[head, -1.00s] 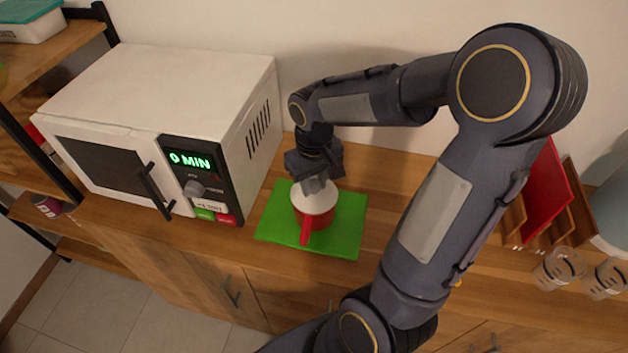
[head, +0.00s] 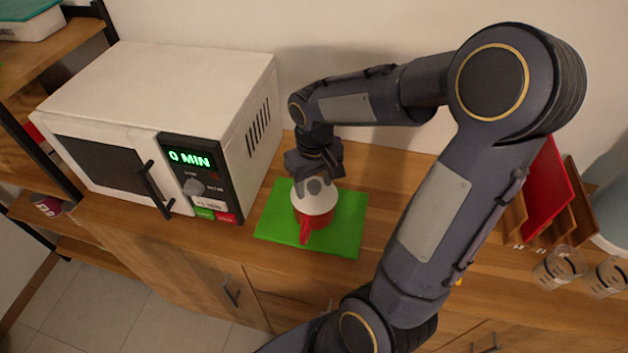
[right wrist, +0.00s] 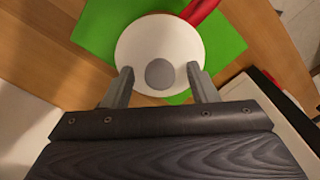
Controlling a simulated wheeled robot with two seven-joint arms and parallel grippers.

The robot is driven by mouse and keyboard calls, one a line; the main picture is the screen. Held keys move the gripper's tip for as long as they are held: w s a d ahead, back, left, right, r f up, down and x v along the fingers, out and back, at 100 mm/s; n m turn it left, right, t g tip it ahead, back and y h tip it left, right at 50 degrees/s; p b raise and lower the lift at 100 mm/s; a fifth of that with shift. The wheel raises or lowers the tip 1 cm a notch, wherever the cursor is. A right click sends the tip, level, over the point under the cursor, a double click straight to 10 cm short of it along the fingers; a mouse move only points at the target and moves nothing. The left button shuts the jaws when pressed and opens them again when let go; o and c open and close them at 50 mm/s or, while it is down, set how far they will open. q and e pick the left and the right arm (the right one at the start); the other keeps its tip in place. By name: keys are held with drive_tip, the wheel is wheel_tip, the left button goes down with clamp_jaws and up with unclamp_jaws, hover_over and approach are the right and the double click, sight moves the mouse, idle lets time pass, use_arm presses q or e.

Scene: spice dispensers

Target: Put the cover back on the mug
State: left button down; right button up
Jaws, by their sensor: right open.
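A red mug (head: 304,219) stands upright on a green mat (head: 345,222), its handle toward the counter's front edge. The white round cover (head: 318,205) sits on top of the mug; in the right wrist view the cover (right wrist: 134,50) hides the mug's opening, with a grey knob (right wrist: 160,73) near its edge closest to me. My right gripper (head: 315,186) is just above the cover. Its fingers (right wrist: 160,78) are open, one on each side of the knob with gaps between. My left gripper is not in view.
A white microwave (head: 170,110) showing 0 MIN stands left of the mat. Bare counter lies between the mat and the rack, partly behind my arm.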

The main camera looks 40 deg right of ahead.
sight(315, 184)
wheel_tip(315, 184, up, 8)
drive_tip(key=shift+f, duration=0.1)
idle(0.4)
drive_tip(key=shift+s, duration=0.1)
idle(0.4)
